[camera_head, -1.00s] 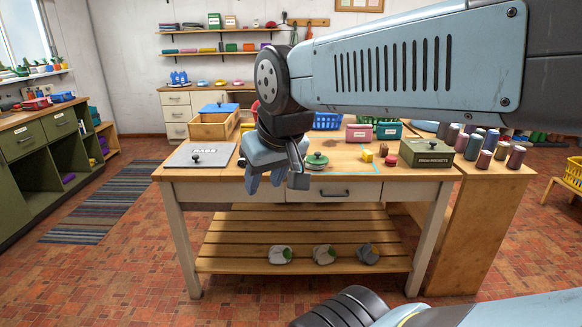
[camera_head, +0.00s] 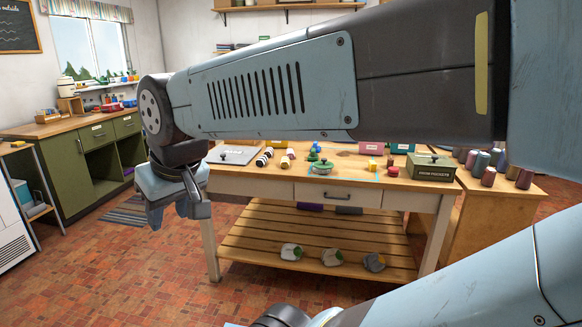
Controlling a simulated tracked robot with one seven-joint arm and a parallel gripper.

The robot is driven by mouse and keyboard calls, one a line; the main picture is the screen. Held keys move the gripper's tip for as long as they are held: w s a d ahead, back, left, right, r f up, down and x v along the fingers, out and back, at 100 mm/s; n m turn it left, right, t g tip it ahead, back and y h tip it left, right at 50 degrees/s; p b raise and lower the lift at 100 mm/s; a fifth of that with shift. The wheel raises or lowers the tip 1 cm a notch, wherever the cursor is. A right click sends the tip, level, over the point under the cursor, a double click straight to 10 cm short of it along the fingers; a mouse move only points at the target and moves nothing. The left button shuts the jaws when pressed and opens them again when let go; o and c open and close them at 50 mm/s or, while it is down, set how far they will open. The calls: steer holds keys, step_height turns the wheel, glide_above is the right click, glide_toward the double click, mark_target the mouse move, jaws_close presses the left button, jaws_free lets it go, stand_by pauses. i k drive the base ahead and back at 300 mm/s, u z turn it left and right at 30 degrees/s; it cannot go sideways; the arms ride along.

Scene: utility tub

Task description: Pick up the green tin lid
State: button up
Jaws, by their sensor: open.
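The green tin lid (camera_head: 322,167) is a round green piece with a small knob on top. It lies on the wooden worktable (camera_head: 350,172), near the front edge and above the drawer. A smaller green object (camera_head: 313,154) shows just behind it. My gripper (camera_head: 176,212) hangs open and empty, pointing down, at the left of the table in the picture. It is well to the left of the lid and apart from it. My arm crosses the upper part of the view and hides the back of the table.
Several spools (camera_head: 488,175) fill the right end.

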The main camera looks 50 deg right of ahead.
mark_target(324, 165)
steer(key=z, duration=0.05)
steer(key=i, duration=0.95)
steer(key=z, duration=0.8)
steer(key=i, duration=0.95)
steer(key=z, duration=0.7)
steer(key=k, duration=0.85)
steer(key=z, duration=0.2)
steer(key=i, duration=0.9)
steer(key=u, duration=0.1)
